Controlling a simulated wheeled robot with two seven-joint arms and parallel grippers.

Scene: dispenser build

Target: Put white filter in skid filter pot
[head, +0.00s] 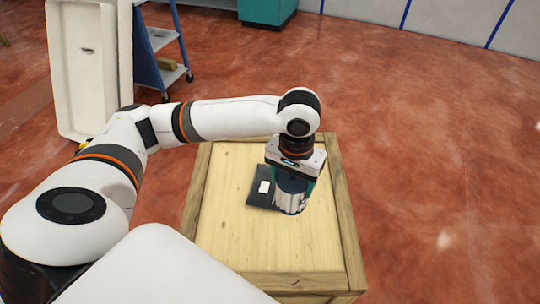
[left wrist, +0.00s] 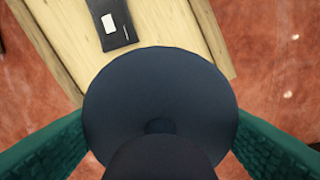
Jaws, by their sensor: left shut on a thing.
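My left gripper (head: 291,178) hangs over the wooden crate and is shut on a cylinder (head: 290,202) with a dark blue top and a shiny silver body. In the left wrist view the cylinder's dark round top (left wrist: 160,85) sits between the two green fingers of my left gripper (left wrist: 160,142). The cylinder looks upright; I cannot tell for sure whether its bottom touches the crate. I cannot make out a plainly white filter or a skid filter pot in either view. My right gripper is not in view.
The wooden crate (head: 225,225) has a flat black item (head: 257,197) with a white label on top, also in the left wrist view (left wrist: 112,32). A white tub-like piece (head: 90,75) and a blue cart (head: 147,65) stand at the upper left. Red floor lies open at right.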

